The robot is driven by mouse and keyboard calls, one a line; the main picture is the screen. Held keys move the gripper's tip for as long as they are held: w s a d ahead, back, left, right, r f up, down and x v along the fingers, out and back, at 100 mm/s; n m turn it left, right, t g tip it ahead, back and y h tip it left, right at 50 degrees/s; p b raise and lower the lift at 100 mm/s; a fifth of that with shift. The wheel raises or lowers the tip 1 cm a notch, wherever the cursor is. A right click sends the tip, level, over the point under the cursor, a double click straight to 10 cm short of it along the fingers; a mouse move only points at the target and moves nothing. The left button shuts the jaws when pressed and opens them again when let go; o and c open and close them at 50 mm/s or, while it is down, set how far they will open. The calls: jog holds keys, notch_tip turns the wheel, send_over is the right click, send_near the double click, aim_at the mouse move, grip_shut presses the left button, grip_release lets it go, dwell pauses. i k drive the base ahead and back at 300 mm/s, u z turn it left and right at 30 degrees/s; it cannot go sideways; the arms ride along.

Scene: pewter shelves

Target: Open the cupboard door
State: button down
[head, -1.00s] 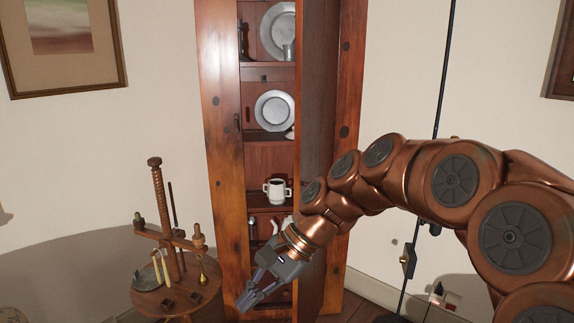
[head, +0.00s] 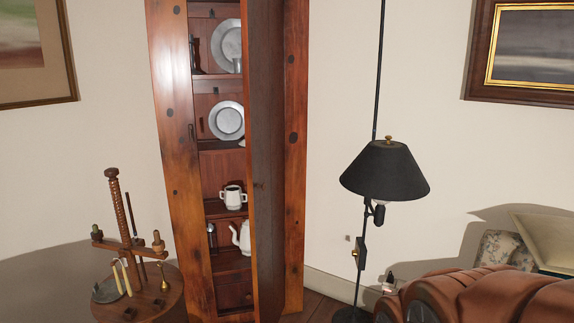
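The tall wooden cupboard (head: 175,150) stands left of centre in the head view. Its door (head: 266,170) is swung outward, seen nearly edge-on, hinged on the right side. The opening shows shelves with pewter plates (head: 227,121), a white two-handled cup (head: 232,197) and a white pot (head: 241,236). The door covers the right part of the inside. My gripper is outside the view; only copper-coloured links of my arm show at the bottom right, apart from the door.
A small round wooden table (head: 165,300) with a wooden screw stand is at the lower left. A black floor lamp (head: 384,172) stands right of the cupboard. Framed pictures hang on both sides. A pale box-like object (head: 545,240) is at the right edge.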

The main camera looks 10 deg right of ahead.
aim_at(262, 20)
jog(key=z, duration=0.8)
jog(key=k, duration=1.05)
jog(key=z, duration=0.15)
jog(key=i, duration=0.55)
jog(key=u, duration=1.7)
jog(key=i, duration=1.5)
jog(key=u, duration=0.8)
